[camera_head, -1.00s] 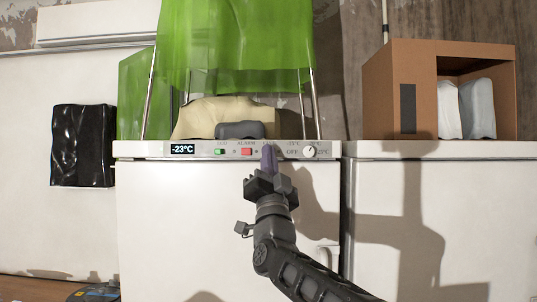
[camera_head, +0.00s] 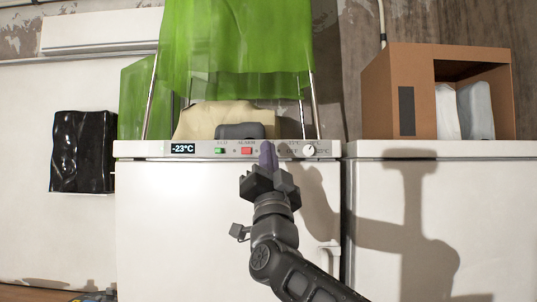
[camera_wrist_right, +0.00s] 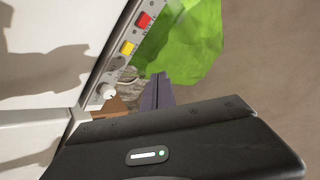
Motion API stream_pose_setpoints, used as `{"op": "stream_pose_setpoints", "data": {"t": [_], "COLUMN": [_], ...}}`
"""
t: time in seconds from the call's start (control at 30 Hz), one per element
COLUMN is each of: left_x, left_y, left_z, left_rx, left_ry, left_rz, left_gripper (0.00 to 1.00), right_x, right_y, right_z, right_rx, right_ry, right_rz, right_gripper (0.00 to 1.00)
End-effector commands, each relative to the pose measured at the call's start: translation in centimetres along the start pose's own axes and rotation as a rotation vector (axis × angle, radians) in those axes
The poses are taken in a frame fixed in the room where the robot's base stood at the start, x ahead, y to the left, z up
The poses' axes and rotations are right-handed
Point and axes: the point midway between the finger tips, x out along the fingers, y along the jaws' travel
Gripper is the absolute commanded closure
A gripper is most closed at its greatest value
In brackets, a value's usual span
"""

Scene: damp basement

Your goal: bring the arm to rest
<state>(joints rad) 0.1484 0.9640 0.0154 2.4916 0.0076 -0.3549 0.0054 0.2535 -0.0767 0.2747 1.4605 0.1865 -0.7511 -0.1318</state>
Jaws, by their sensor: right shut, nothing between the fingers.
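My right gripper (camera_head: 267,160) is shut and empty. In the head view it points up in front of the white freezer's control panel (camera_head: 200,149), between the red button (camera_head: 247,151) and the round knob (camera_head: 309,150). Its fingers cover part of the panel. In the right wrist view the shut fingers (camera_wrist_right: 156,92) point toward the green sheet, beside the panel with its red button (camera_wrist_right: 144,20), a yellow button (camera_wrist_right: 128,48) and the knob (camera_wrist_right: 107,92). I cannot tell whether the fingertips touch the panel. My left gripper is not in view.
A green sheet (camera_head: 235,45) hangs over a metal-legged frame on the freezer (camera_head: 180,220). A beige sack (camera_head: 195,120) and a dark grey item (camera_head: 240,131) lie there. A cardboard box (camera_head: 390,95) stands on the white unit at right. A black bag (camera_head: 82,150) is at left.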

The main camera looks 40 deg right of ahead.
Motion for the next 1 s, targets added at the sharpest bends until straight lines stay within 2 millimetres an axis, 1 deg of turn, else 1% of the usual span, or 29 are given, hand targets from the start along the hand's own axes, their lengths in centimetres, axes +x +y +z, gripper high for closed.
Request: {"op": "stream_pose_setpoints", "data": {"t": [0.3,0.4,0.43,0.47,0.57,0.67,0.7,0.77,0.8,0.87,0.9,0.97,1.0], "left_x": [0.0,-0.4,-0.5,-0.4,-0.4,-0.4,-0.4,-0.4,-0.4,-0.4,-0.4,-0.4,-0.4], "left_y": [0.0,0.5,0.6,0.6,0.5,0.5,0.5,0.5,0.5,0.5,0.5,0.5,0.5], "left_z": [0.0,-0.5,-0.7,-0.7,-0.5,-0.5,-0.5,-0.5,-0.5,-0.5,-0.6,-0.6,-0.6], "left_rx": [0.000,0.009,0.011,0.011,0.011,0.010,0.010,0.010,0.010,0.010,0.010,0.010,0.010], "left_ry": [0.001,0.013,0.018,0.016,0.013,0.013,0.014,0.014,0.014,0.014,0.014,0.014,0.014], "left_rz": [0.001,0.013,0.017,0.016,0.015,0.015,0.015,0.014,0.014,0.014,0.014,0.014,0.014], "left_gripper": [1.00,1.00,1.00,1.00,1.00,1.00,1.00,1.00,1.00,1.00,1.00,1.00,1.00], "right_x": [0.0,0.0,0.0,-0.1,-1.4,-3.3,-4.4,-6.3,-7.9,-10.5,-12.4,-15.6,-17.8], "right_y": [0.0,0.0,0.0,-0.1,0.0,0.9,1.4,2.1,2.7,3.5,4.0,4.8,5.3], "right_z": [0.0,0.0,0.3,1.1,4.7,10.2,12.7,16.9,19.8,24.0,26.7,30.6,33.0], "right_rx": [0.000,0.000,0.010,0.013,0.007,-0.003,-0.006,-0.011,-0.014,-0.018,-0.020,-0.022,-0.024], "right_ry": [0.000,0.000,-0.012,-0.035,-0.123,-0.239,-0.293,-0.379,-0.441,-0.533,-0.595,-0.688,-0.750], "right_rz": [0.000,0.000,-0.002,-0.007,-0.014,-0.012,-0.010,-0.005,-0.002,0.004,0.009,0.015,0.020], "right_gripper": [1.00,1.00,1.00,1.00,1.00,1.00,1.00,1.00,1.00,1.00,1.00,1.00,1.00]}}
